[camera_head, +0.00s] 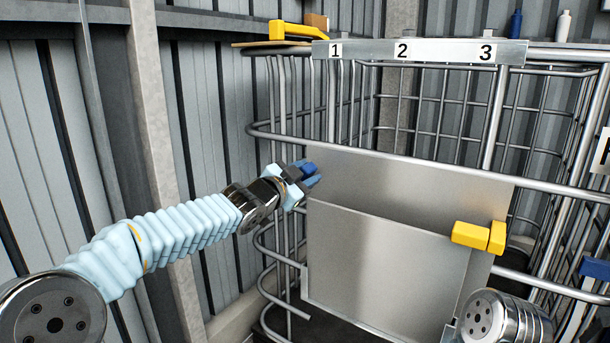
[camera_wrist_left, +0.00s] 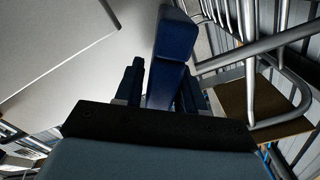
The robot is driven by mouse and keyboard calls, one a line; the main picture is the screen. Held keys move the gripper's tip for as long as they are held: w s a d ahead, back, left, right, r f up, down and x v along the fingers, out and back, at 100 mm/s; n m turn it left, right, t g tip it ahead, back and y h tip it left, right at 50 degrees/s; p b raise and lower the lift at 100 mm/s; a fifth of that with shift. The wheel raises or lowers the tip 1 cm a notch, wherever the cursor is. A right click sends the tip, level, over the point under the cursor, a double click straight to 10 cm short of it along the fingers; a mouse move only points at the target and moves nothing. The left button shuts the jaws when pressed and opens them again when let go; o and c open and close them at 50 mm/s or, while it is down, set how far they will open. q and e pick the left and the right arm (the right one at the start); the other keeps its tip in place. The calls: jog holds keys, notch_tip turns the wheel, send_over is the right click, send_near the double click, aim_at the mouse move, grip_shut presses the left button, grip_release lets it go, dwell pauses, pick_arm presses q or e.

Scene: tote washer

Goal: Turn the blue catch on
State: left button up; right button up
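The blue catch (camera_head: 309,168) is at the upper left corner of the grey metal panel (camera_head: 390,240) in the head view. My left gripper (camera_head: 304,176) is at it, its arm reaching in from the left. In the left wrist view the blue catch (camera_wrist_left: 174,40) stands upright between the two dark blue fingers of my left gripper (camera_wrist_left: 163,90). The fingers lie close on both sides of it and look shut on it. The gripper hides part of the catch in the head view. My right gripper is not in view.
A yellow catch (camera_head: 478,236) is at the panel's right edge. Steel rails (camera_head: 400,165) and a wire cage surround the panel. A strip numbered 1 to 3 (camera_head: 420,51) and a yellow handle (camera_head: 297,31) are above. Another blue part (camera_head: 594,268) is at the far right.

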pick_arm(q)
jog(key=shift+o, duration=1)
jog(key=b+v, duration=0.1)
jog(key=v, duration=1.2)
jog(key=shift+s+a, duration=0.25)
jog(key=shift+s, duration=0.1)
